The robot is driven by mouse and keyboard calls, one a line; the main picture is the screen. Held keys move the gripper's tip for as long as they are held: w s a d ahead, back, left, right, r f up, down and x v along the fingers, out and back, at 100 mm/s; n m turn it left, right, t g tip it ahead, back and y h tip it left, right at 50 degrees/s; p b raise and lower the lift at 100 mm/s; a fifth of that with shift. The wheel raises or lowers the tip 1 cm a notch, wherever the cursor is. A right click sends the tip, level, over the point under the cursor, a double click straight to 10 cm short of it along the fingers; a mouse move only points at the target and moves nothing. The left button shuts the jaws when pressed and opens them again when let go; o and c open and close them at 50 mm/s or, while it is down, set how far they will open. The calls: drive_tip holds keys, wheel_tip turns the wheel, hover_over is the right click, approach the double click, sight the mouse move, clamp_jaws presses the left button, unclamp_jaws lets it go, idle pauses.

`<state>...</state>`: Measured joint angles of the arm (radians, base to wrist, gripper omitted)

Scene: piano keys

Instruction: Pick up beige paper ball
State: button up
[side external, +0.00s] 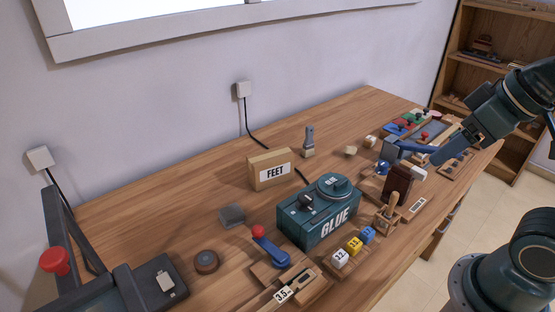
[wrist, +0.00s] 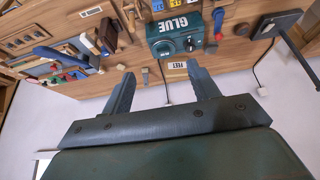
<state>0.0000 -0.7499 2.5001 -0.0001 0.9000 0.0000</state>
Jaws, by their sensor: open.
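A small beige lump (side external: 350,151), likely the paper ball, rests on the wooden table towards the back wall, right of the labelled cardboard box. A small pale lump (wrist: 121,67) shows near the left fingertip in the wrist view; I cannot tell for sure that it is the same thing. My gripper (side external: 452,152) is above the right part of the table, to the right of the beige lump and apart from it. In the wrist view my gripper (wrist: 160,73) has its two fingers wide apart with nothing between them.
A green GLUE box (side external: 318,213) stands mid-table, with the cardboard box (side external: 270,169) behind it. A grey upright tool (side external: 308,142) stands left of the beige lump. Another pale block (side external: 370,141) sits close to its right. Blue-handled tools (side external: 412,147) crowd the right side.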

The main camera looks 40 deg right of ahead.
drive_tip(key=shift+w, duration=0.1)
drive_tip(key=w, duration=0.1)
drive_tip(key=m+g, duration=0.6)
drive_tip(key=m, duration=1.2)
hover_over(348, 148)
wheel_tip(348, 148, down, 17)
drive_tip(key=shift+f, duration=0.2)
drive_tip(key=shift+s+f, duration=0.1)
drive_tip(key=shift+f, duration=4.15)
